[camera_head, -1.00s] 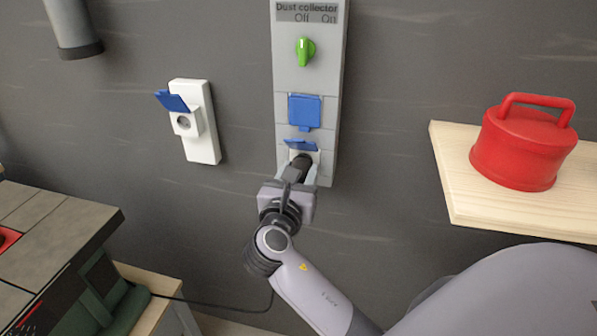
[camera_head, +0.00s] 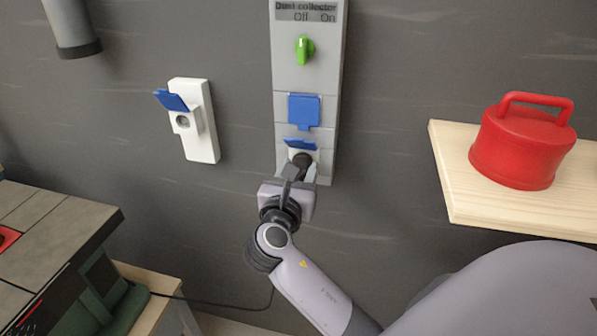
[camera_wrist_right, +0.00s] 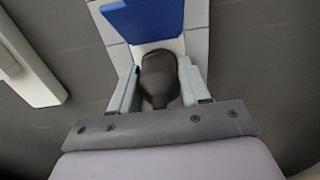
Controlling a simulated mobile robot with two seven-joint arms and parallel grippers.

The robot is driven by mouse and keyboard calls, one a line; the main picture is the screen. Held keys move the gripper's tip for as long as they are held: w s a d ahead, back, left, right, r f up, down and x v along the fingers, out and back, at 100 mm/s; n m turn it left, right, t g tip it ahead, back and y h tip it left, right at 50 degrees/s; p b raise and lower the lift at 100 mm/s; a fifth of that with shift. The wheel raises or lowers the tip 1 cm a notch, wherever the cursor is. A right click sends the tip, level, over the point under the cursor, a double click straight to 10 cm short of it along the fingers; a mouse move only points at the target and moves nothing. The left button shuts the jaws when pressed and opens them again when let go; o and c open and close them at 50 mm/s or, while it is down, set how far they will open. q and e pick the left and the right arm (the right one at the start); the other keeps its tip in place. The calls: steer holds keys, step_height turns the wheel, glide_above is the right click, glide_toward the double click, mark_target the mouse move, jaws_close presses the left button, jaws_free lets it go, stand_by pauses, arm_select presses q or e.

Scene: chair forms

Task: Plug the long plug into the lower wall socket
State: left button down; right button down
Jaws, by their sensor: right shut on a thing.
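The long plug (camera_head: 303,160) is dark and sits between the fingers of my right gripper (camera_head: 297,172), which is shut on it. The plug's front end is at the lower wall socket (camera_head: 311,152) on the grey dust collector panel, under its raised blue flap (camera_head: 300,144). In the right wrist view, the plug (camera_wrist_right: 160,78) lies between the two pale fingers, directly below the blue flap (camera_wrist_right: 142,20). Its tip is hidden, so I cannot tell how deep it sits. My left gripper is not in view.
The panel also has a closed blue cover (camera_head: 305,110) and a green knob (camera_head: 304,49). A white socket box (camera_head: 207,140) with its flap raised is on the wall at left. A wooden shelf (camera_head: 462,195) with a red lidded container (camera_head: 522,150) is at right.

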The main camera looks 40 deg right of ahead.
steer(key=shift+w+d, duration=0.35)
steer(key=shift+d, duration=0.15)
stand_by(0.8)
steer(key=shift+c, duration=2.3)
jaws_free()
